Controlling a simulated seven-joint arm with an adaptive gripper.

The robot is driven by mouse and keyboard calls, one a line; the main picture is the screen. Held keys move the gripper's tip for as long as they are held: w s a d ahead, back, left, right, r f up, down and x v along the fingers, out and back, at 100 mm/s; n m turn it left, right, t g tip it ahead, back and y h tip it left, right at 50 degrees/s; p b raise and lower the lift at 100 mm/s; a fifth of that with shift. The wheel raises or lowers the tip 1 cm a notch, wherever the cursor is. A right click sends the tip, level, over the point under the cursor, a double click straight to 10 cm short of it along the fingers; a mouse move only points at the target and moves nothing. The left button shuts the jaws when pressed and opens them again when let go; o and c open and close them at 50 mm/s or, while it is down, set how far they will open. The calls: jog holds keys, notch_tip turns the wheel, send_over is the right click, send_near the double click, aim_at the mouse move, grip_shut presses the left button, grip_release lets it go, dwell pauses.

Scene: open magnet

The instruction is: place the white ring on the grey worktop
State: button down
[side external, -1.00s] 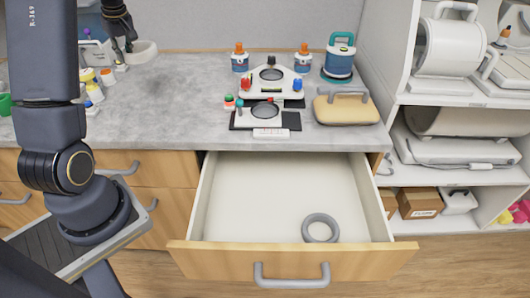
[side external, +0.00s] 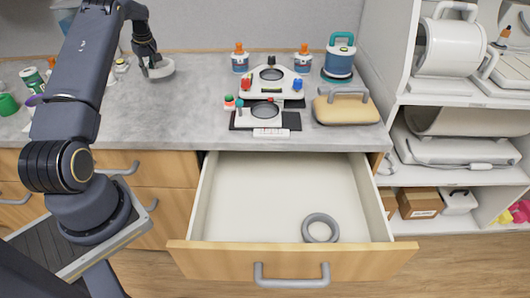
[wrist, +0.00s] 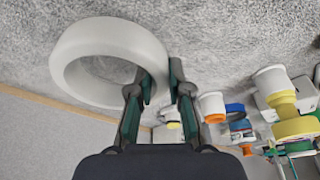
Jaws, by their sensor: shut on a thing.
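The white ring (side external: 164,71) is in my gripper (side external: 150,64), low over the back left of the grey worktop (side external: 185,105). In the wrist view, my gripper (wrist: 164,82) is shut on one side of the white ring (wrist: 108,36), with the rest of the ring reaching out to the left. The mottled grey worktop (wrist: 220,40) shows behind it. I cannot tell whether the ring touches the worktop.
Bottles and small tubs (wrist: 272,82) stand on the worktop left of my gripper in the side view. A white device with knobs (side external: 270,85) and a yellow case (side external: 345,108) stand further right. An open drawer (side external: 270,180) holds a grey ring (side external: 320,217).

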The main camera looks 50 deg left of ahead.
aim_at(151, 77)
jog(key=shift+w+a+f, duration=0.25)
jog(key=shift+f, duration=1.6)
jog(key=c, duration=1.1)
grip_release()
jog(key=shift+f, duration=0.15)
